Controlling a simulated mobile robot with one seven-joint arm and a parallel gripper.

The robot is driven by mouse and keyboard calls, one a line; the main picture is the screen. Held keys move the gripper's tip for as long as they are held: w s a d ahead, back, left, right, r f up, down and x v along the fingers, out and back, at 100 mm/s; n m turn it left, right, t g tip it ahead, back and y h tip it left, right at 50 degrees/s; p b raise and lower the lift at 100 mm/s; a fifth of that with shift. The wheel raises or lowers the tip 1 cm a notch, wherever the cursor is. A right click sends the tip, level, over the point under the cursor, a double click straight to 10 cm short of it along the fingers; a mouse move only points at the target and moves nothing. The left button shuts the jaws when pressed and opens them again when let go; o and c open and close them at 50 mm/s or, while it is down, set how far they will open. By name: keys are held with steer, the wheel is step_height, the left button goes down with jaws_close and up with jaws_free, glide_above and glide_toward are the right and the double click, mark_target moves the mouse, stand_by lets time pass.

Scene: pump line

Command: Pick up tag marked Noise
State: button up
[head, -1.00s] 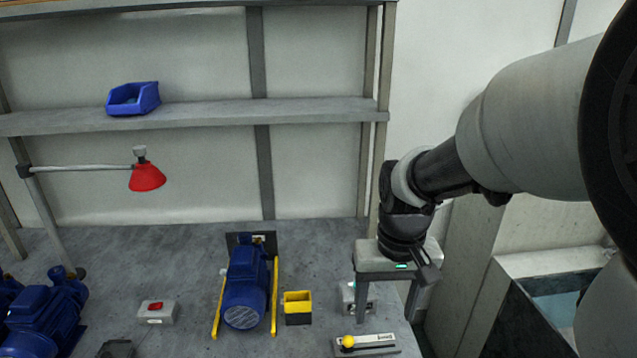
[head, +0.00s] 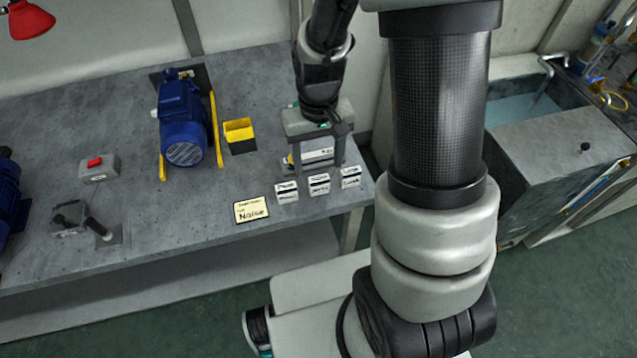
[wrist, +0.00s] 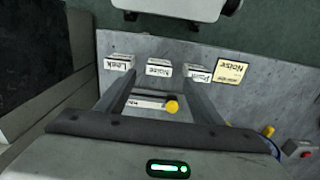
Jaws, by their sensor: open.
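Three small white tags stand in a row near the bench's front edge. The middle one (head: 319,184) reads Noise in the wrist view (wrist: 160,68). The tag marked Leak (wrist: 118,62) and another that looks like Point (wrist: 198,72) flank it. A flat yellow card (head: 251,210), also bearing the word Noise, lies beside the row. My gripper (head: 318,168) is open and empty, pointing down just behind the row. In the wrist view, the Noise tag shows between its fingers, beyond the tips.
A plate with a yellow knob (wrist: 171,106) lies under my gripper. A yellow and black bin (head: 239,134), a blue motor pump (head: 184,125) and a red-button box (head: 98,167) stand left on the grey bench (head: 140,235). A sink (head: 530,115) is at right.

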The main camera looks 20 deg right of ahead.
mark_target(319, 178)
steer(key=shift+d+f+b, duration=0.1)
steer(key=shift+f+b, duration=0.25)
steer(key=shift+f, duration=2.35)
steer(key=c, duration=1.1)
